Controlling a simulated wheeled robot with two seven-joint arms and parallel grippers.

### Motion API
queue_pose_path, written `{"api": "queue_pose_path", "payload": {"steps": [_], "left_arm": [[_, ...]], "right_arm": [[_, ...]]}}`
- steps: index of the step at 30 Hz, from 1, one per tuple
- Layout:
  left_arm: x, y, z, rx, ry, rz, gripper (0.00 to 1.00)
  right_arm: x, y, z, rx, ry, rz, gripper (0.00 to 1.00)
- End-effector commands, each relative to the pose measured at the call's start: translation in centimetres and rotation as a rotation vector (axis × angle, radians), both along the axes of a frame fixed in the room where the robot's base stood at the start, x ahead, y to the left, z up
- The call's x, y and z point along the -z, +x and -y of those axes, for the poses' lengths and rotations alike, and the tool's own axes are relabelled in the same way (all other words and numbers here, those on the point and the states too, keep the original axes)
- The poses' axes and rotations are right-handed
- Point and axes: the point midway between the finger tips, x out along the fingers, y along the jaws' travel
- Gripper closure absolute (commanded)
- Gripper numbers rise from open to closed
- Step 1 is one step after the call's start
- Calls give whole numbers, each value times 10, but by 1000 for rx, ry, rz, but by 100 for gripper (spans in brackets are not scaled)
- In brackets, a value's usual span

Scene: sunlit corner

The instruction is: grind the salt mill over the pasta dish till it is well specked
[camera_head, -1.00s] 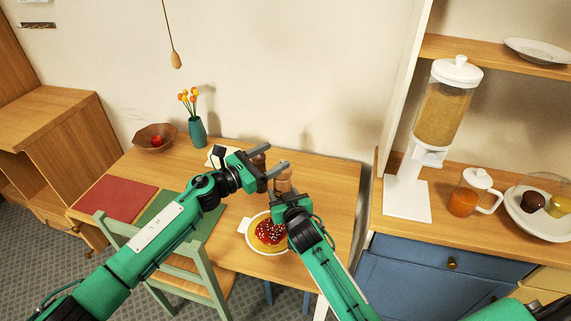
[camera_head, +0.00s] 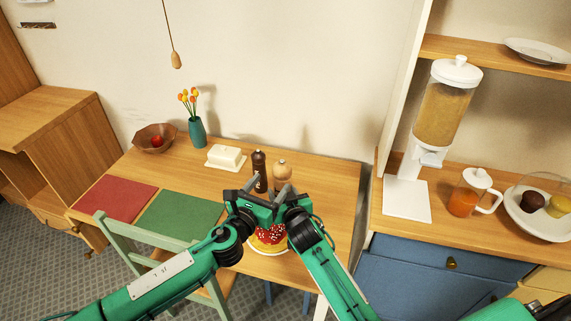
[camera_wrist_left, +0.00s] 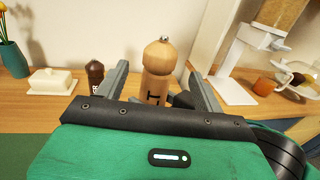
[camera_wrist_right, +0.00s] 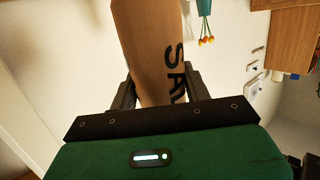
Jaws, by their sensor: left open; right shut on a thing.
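The light wooden salt mill (camera_head: 282,172) is upright above the table, its dark lettering visible in the right wrist view (camera_wrist_right: 152,45). My right gripper (camera_head: 286,190) is shut on it. My left gripper (camera_head: 266,187) is open, close in front of the mill. In the left wrist view the mill (camera_wrist_left: 158,72) shows between the left fingers, with its round knob above them; I cannot tell whether they touch it. The pasta dish (camera_head: 268,251) lies below the grippers, partly hidden by them. Its red sauce shows white specks.
A dark pepper mill (camera_head: 259,167) stands just left of the salt mill. A white butter dish (camera_head: 226,157), tulip vase (camera_head: 197,132) and wooden bowl (camera_head: 150,138) stand further left. A green chair (camera_head: 145,245) is at the front. The table's right part is clear.

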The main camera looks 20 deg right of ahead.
Motion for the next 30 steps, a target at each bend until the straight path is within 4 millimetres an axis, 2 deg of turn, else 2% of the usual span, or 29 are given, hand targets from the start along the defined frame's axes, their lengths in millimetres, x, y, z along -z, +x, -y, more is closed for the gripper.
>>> {"api": "queue_pose_path", "payload": {"steps": [6,15,22,30], "left_arm": [[-1,28,29,1,-1,0,31],[-1,59,59,1,-2,1,31],[-1,70,69,2,-1,0,31],[-1,71,70,2,-1,0,31]], "right_arm": [[-1,0,0,0,0,2,83],[-1,0,0,0,0,2,83],[-1,0,0,0,0,2,83],[-1,0,0,0,0,2,83]]}}
